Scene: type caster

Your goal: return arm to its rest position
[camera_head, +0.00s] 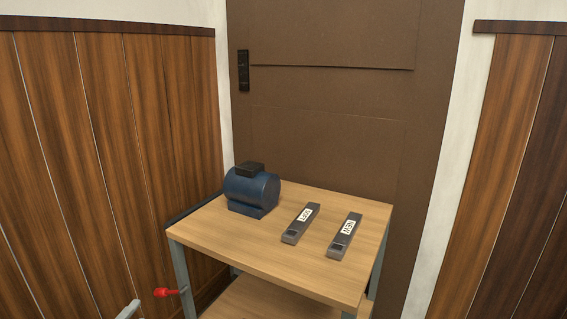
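Neither of my grippers can be made out in the head view. A small pale grey piece (128,310) pokes in at the bottom edge, left of the cart. I cannot tell whether it is part of my arm or of something else. A wooden-topped cart (270,251) with grey legs stands in front of me. On its top are a blue motor-like body (251,194) with a black box on it, at the back left, and two flat dark grey devices with white labels, one in the middle (301,223) and one to the right (345,235).
A red knob (162,292) shows beside the cart's front left leg. A lower wooden shelf (265,301) is partly visible. Behind stands a brown door (330,130) with a black plate (243,70). Wood-panelled walls flank it. The cart top's front part is bare.

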